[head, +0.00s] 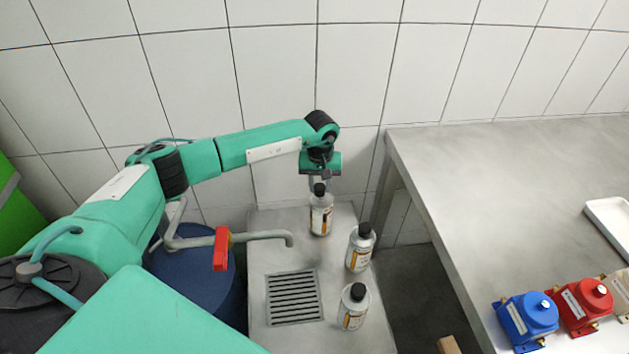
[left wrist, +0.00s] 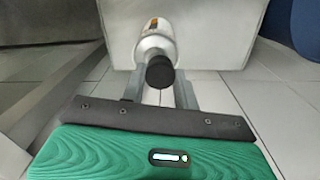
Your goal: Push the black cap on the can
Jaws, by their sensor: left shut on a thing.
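The far can (head: 321,218) stands upright on the grey bench at the left. Its black cap (head: 319,189) sits at its top. My left gripper (head: 318,184) points down over this can and is shut on the black cap. In the left wrist view the black cap (left wrist: 159,72) shows between the two fingers, with the white can (left wrist: 154,42) beyond it. The exact finger contact is hard to see. My right gripper is in neither view.
Two more black-capped cans, a middle one (head: 359,250) and a near one (head: 353,310), stand close by. A drain grate (head: 294,297) and a pipe with a red handle (head: 221,249) lie left. A steel table (head: 480,190) with blue (head: 527,316) and red (head: 583,305) pumps stands right.

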